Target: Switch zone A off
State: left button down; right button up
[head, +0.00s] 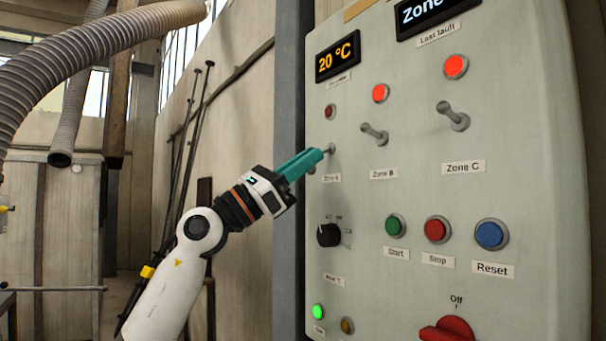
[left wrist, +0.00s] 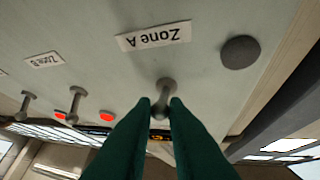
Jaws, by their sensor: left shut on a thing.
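The Zone A switch (head: 331,149) is a small grey metal toggle on the pale panel, above its "Zone A" label (head: 332,178). My left gripper (head: 318,155) has teal fingers and reaches it from the lower left, partly hiding it in the head view. In the left wrist view, the gripper (left wrist: 162,108) is shut on the switch lever (left wrist: 164,92), and the label (left wrist: 153,36) appears upside down. The Zone A lamp (head: 330,111) is dark red and looks unlit. The lever's exact tilt is hard to tell. My right gripper is not in view.
Zone B (head: 375,134) and Zone C (head: 453,116) toggles stand to the right, with lit red lamps above them. Below are a black knob (head: 328,235), the Start (head: 396,225), Stop (head: 437,229) and Reset (head: 491,234) buttons, and a red rotary switch (head: 447,329).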

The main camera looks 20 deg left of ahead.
pick_arm(q)
jog(key=shift+f+h, duration=0.1)
jog(key=shift+h, duration=0.2)
jog(key=c, duration=1.4)
grip_release()
jog(key=shift+c, duration=0.2)
jog(key=b+v, duration=0.6)
jog(key=v, duration=0.6)
jog(key=shift+w, duration=0.1)
